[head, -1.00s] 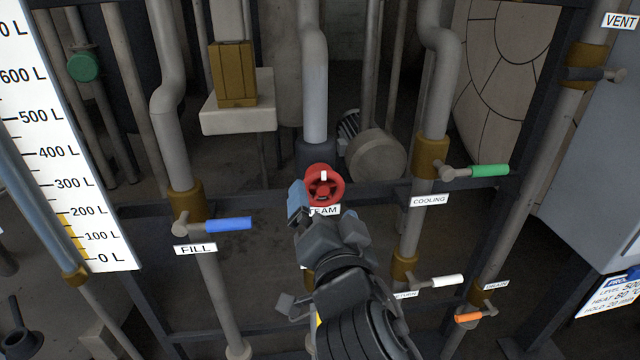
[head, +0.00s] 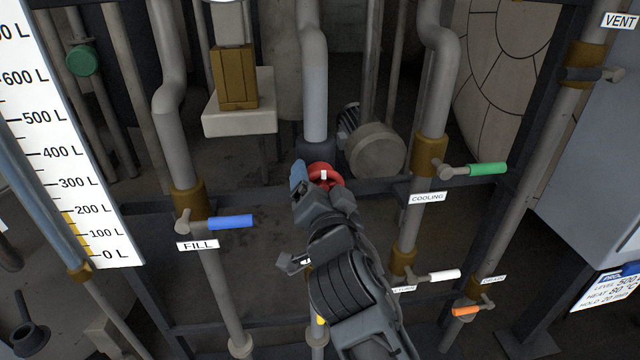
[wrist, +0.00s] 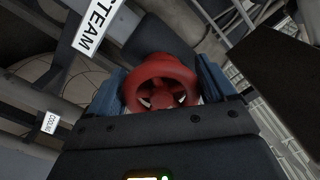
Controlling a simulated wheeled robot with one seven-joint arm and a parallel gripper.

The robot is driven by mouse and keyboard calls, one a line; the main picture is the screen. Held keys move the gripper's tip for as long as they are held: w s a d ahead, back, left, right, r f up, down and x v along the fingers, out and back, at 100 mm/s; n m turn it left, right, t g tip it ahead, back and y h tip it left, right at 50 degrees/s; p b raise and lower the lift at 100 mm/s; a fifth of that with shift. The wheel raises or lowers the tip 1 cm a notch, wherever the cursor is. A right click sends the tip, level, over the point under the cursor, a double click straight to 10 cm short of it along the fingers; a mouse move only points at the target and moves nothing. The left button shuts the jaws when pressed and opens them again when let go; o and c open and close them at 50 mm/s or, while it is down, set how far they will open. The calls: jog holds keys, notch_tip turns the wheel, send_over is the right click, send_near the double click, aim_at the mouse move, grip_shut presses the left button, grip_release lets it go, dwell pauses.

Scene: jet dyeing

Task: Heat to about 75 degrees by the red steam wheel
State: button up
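The red steam wheel (head: 325,174) sits on the middle pipe in the head view, partly covered by my gripper (head: 318,182). In the wrist view the red wheel (wrist: 160,85) lies between the two blue fingers of my gripper (wrist: 162,80). The fingers stand on either side of the rim, very close to it. I cannot tell whether they press on it. A white mark shows on the wheel in the head view. The STEAM label (wrist: 97,22) is seen in the wrist view; in the head view my gripper hides it. No temperature reading is legible.
The blue FILL handle (head: 230,222) is to the left. The green COOLING handle (head: 487,169), a white handle (head: 445,275) and the orange DRAIN handle (head: 467,311) are to the right. The level gauge (head: 85,160) stands far left. Pipes and frame bars surround my arm.

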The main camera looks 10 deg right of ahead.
jog(key=c, duration=0.6)
jog(key=n, duration=0.4)
jog(key=shift+d+f+b, duration=0.1)
jog(key=shift+b, duration=0.3)
jog(key=n, duration=0.4)
jog(key=shift+n, duration=0.3)
jog(key=n+p, duration=0.2)
jog(key=n, duration=0.4)
jog(key=shift+d+p, duration=0.2)
jog(key=shift+p, duration=0.15)
jog(key=n+p, duration=0.2)
jog(key=n, duration=0.4)
jog(key=shift+p, duration=0.3)
